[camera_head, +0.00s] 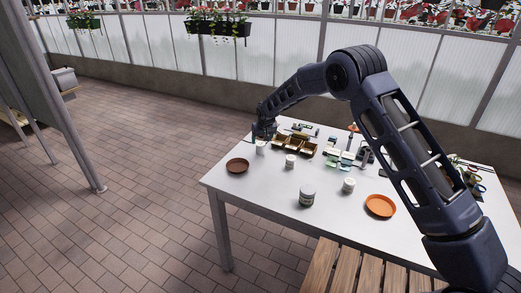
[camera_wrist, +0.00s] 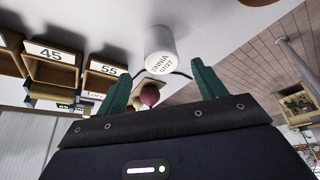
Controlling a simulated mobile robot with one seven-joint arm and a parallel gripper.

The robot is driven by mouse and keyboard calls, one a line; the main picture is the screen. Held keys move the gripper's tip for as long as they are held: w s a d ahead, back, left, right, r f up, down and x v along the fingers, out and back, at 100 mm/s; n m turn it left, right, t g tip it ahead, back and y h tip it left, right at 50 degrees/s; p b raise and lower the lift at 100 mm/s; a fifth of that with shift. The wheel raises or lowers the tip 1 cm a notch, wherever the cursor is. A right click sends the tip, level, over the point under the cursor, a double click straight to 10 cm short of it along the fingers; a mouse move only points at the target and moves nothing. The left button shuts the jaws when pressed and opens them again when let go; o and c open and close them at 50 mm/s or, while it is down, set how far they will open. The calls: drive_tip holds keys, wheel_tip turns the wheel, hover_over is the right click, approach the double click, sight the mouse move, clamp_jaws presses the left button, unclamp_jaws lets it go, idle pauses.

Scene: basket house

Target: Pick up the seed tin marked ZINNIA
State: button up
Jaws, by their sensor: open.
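The seed tin marked ZINNIA (camera_wrist: 161,42) is a white cylinder whose end reads "…INNIA 07/27" in the wrist view; the first letter is hard to read. In the head view a white tin (camera_head: 261,149) stands at the table's far left, just below my gripper (camera_head: 264,132); it appears to be the same tin. In the wrist view my gripper (camera_wrist: 161,72) is open, its green fingers apart with the tin's labelled end showing between and beyond their tips. The fingers do not visibly grip it.
Wooden boxes (camera_wrist: 52,70) numbered 45 and 55 are close beside the gripper.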

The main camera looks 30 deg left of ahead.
sight(261, 144)
drive_tip(key=shift+s+x, duration=0.15)
drive_tip(key=shift+x, duration=1.6)
drive_tip(key=shift+s+x, duration=0.2)
drive_tip(key=shift+x, duration=1.5)
drive_tip(key=shift+d+f, duration=0.15)
drive_tip(key=c, duration=1.1)
